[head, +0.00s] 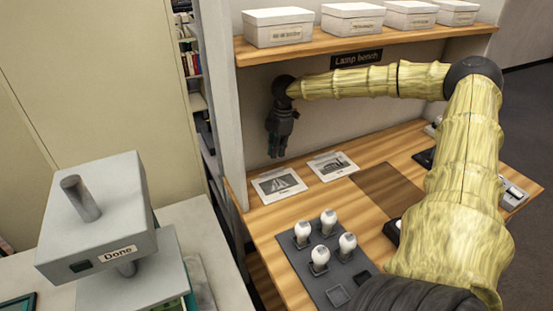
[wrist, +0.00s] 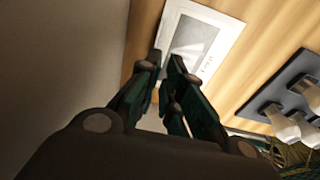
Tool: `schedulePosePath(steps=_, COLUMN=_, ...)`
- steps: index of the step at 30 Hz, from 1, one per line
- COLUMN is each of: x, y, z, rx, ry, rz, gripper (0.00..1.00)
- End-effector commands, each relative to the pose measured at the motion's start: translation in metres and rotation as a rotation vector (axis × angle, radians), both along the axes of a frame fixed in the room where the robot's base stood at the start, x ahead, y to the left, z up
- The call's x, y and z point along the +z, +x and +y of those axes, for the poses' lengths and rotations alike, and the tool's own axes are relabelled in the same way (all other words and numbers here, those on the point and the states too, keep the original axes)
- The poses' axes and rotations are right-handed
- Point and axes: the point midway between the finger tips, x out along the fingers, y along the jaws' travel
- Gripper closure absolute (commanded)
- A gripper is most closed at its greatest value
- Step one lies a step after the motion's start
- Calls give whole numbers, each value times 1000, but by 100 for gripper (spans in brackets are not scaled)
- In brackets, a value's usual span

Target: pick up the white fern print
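Two white-bordered prints lie flat on the wooden bench. The left print (head: 278,184) has a dark grey picture, and the right print (head: 333,165) lies beside it. I cannot make out a fern on either. My gripper (head: 279,152) hangs fingers down above the bench, near the left print and apart from it. In the wrist view, one white-bordered print (wrist: 197,43) lies beyond my fingertips (wrist: 163,62). The fingers stand apart with nothing between them, so my gripper is open and empty. They cover part of that print's near edge.
A dark tray (head: 333,272) with several white bulbs (head: 329,222) stands in front of the prints. A shelf (head: 345,42) with white boxes (head: 278,26) runs above. A grey "Done" box (head: 100,220) stands at left. A brown bench patch (head: 375,190) is clear.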

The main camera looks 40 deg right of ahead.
Motion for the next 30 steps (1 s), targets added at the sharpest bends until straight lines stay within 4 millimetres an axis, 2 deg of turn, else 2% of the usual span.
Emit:
schedulePosePath(steps=6, x=-26, y=9, z=4, rx=2, ry=-4, rz=11, gripper=92)
schedulePosePath(steps=17, x=-42, y=12, z=6, rx=4, ry=-4, rz=11, gripper=92)
schedulePosePath(steps=30, x=-80, y=14, z=10, rx=5, ry=-4, rz=10, gripper=92)
